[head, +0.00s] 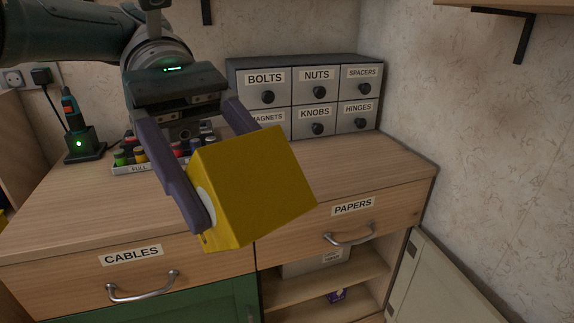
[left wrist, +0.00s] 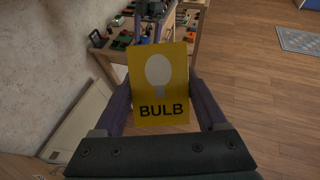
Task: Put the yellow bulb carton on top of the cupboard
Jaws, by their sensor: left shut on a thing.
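The yellow bulb carton (head: 262,190) is held by my left gripper (head: 225,175), whose two purple fingers press on its sides. It is tilted and in the air, in front of and above the wooden cupboard top (head: 378,168) in the head view. In the left wrist view the carton (left wrist: 158,88) shows its face with a white bulb picture and the word BULB, between the fingers. The cupboard has drawers labelled CABLES (head: 135,270) and PAPERS (head: 345,222). My right gripper is not in view.
A grey drawer unit (head: 314,110) with labelled small drawers stands at the back of the cupboard top. A tray labelled FULL (head: 137,169) holds coloured items, and a charger with a tool (head: 82,146) stands at left. The top is bare at left front and right.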

